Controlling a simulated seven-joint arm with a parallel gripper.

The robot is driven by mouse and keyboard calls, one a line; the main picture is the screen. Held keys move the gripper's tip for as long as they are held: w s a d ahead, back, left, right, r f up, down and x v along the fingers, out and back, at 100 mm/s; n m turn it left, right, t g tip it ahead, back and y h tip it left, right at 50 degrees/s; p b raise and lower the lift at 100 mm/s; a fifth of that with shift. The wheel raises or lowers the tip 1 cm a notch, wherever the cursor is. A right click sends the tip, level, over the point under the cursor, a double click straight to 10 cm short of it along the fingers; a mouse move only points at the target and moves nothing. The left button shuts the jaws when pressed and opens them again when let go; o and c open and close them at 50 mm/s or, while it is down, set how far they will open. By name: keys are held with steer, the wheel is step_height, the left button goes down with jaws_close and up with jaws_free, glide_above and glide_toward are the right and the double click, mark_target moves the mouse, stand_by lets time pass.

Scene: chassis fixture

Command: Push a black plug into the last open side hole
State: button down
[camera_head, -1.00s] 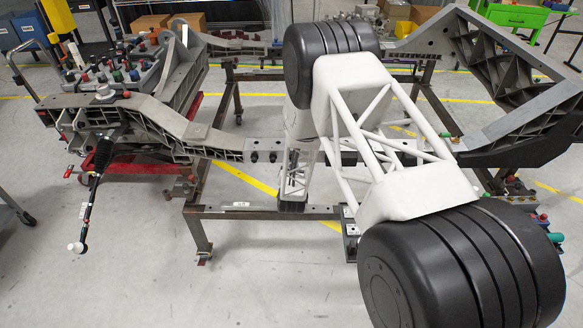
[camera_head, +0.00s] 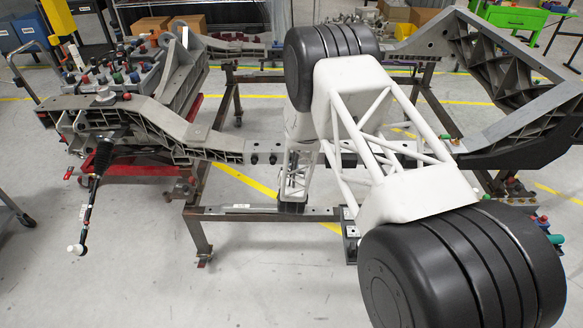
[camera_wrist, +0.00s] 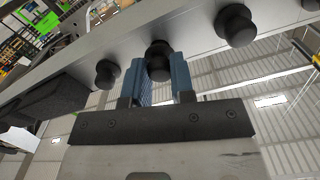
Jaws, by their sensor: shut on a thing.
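In the wrist view, my gripper (camera_wrist: 159,80) has two blue fingers, closed on a black plug (camera_wrist: 158,56) between their tips. The plug is at the side face of the grey chassis beam (camera_wrist: 185,28); its head shows, and I cannot tell how deep it sits. In the head view, the chassis (camera_head: 175,125) shows, but my arm hides my gripper and the held plug.
The chassis rests on a brown metal stand (camera_head: 265,214). A tray of coloured knobs and caps (camera_head: 115,75) lies on the left. A black rod (camera_head: 95,190) hangs at the left front. A green table (camera_head: 515,14) stands at the back right.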

steer(key=shift+w, duration=0.6)
steer(key=c, duration=0.9)
jaws_free()
steer(key=shift+s, duration=0.1)
steer(key=shift+s, duration=4.4)
